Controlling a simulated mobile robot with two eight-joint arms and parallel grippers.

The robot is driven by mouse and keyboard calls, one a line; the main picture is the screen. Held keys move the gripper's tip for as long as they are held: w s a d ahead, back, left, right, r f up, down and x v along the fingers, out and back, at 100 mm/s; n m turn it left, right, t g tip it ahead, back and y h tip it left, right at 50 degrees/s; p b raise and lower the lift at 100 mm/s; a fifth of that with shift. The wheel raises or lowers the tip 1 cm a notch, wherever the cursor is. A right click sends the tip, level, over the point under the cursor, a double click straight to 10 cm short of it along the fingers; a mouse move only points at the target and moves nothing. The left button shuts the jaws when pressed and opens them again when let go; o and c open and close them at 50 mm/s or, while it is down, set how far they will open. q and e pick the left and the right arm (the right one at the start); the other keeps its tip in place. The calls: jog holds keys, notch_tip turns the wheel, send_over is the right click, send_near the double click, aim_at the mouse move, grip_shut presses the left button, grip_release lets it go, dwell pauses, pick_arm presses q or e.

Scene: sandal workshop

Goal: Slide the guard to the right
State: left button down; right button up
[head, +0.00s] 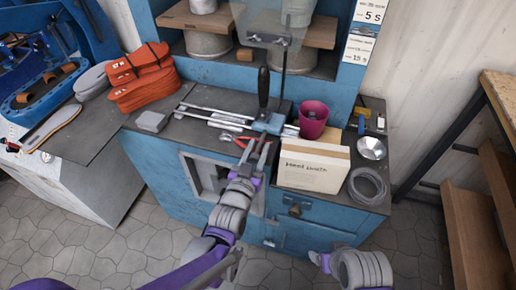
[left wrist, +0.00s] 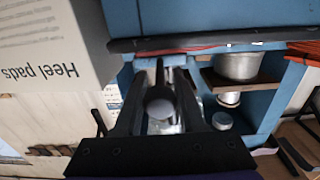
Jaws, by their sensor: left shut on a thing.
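The guard (head: 268,27) is a clear panel on an upright dark rod, above a blue block (head: 268,122) and a black lever on the bench press. Two silver rails (head: 215,111) run left from the block. My left gripper (head: 263,139) reaches the front of the block and is shut on a small part there, seemingly the guard's grip; its fingers hide most of it. In the left wrist view the fingers (left wrist: 160,66) close together at a pale blue part. My right arm shows at the lower right in the head view; its jaws (head: 318,257) are not clear.
A Heel pads box (head: 314,166) stands close right of my left gripper. A magenta cup (head: 313,119) stands right of the block. Red-handled pliers (head: 241,143) lie just left of the gripper.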

pick_arm(q)
jog(key=shift+s+d, duration=0.1)
jog(key=shift+d, duration=0.1)
jog(key=c, duration=0.5)
grip_release()
jog(key=shift+a, duration=0.1)
jog(key=v, duration=1)
jog(key=shift+s+p, duration=0.35)
jog(key=shift+s, duration=0.05)
jog(key=shift+a, duration=0.1)
